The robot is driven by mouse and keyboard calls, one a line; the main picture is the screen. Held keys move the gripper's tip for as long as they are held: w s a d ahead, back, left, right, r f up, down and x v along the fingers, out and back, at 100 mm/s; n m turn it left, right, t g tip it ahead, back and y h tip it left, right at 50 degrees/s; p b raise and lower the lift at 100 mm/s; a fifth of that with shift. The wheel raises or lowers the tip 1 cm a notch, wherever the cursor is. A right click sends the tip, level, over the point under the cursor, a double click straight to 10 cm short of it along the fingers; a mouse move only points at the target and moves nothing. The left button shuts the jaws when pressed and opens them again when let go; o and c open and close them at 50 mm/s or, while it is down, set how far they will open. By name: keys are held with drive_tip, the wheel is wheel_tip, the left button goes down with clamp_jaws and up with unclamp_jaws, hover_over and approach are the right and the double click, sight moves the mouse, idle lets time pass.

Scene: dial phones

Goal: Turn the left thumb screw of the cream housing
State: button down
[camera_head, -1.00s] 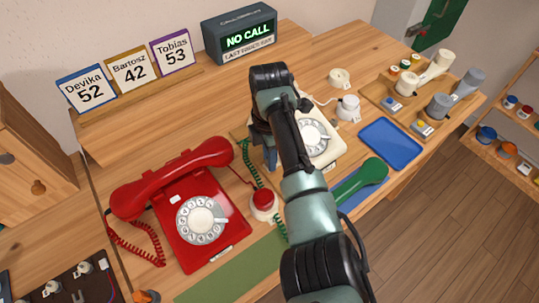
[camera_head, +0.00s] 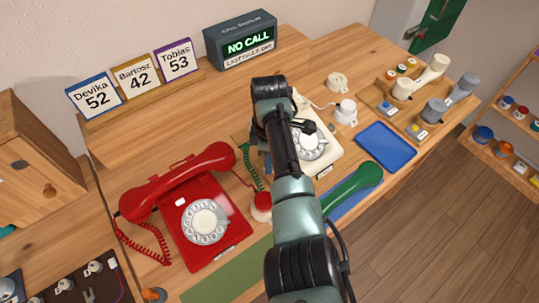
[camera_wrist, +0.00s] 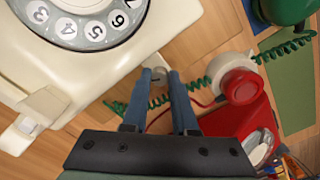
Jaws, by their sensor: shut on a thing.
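The cream housing (camera_head: 328,158), a dial phone body, stands behind my arm in the head view, partly hidden by it. In the wrist view, the cream housing (camera_wrist: 160,22) fills the upper left, with its dial at the top. The left thumb screw (camera_wrist: 158,75) is a small pale knob at the housing's side, between my fingertips. My gripper (camera_wrist: 159,84) has its two blue fingers shut on this knob. In the head view my gripper is mostly hidden behind my arm.
A red dial phone (camera_head: 205,222) stands to the left. A red button (camera_head: 262,203) on a pale base and a green coiled cord (camera_head: 246,168) lie close by. A green handset (camera_head: 358,182) is to the right, near a blue tray (camera_head: 392,147).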

drive_tip(key=m+p, duration=0.1)
drive_tip(key=m, duration=0.2)
drive_tip(key=shift+r+m, duration=0.1)
drive_tip(key=shift+m, duration=0.3)
drive_tip(key=m+p, duration=0.1)
drive_tip(key=m, duration=0.2)
drive_tip(key=shift+m, duration=0.3)
drive_tip(key=m+p, duration=0.1)
drive_tip(key=m, duration=0.2)
drive_tip(key=shift+m, duration=0.4)
drive_tip(key=m, duration=0.4)
drive_tip(key=shift+p, duration=0.4)
drive_tip(key=m, duration=0.7)
drive_tip(key=shift+m, duration=0.3)
drive_tip(key=m, duration=0.3)
drive_tip(key=shift+m, duration=2.2)
